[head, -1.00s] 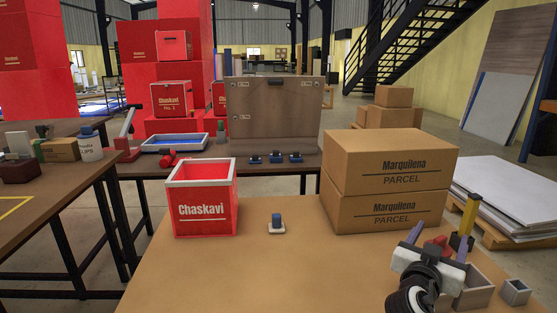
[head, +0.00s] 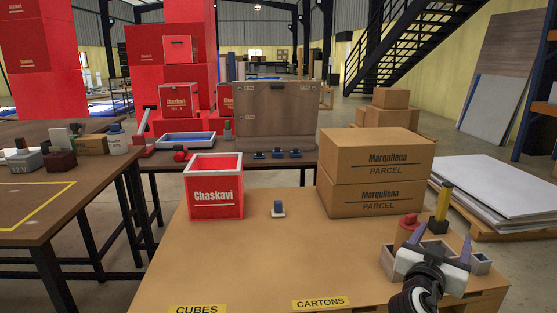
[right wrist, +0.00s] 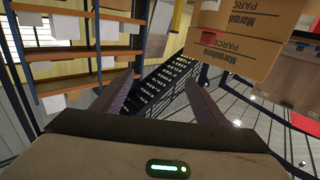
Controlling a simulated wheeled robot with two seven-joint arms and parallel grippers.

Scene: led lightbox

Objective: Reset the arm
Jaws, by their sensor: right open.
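My right gripper (head: 429,243) is open and empty at the right side of the near table in the head view. Its two purple fingers stand apart and point away from me, over a grey open box (head: 388,262) near the table's right end. The right wrist view shows the spread fingers (right wrist: 160,95) with nothing between them. A yellow and black upright item (head: 442,203) and a red-topped brown item (head: 408,228) stand just behind the gripper. My left gripper does not show in either view now.
The near table (head: 270,260) holds a red Chaskavi box (head: 215,193), a small blue-topped item (head: 278,209) and two stacked parcels (head: 375,155). CUBES and CARTONS labels lie at its front edge. The table's middle is clear. Another table (head: 50,215) stands left.

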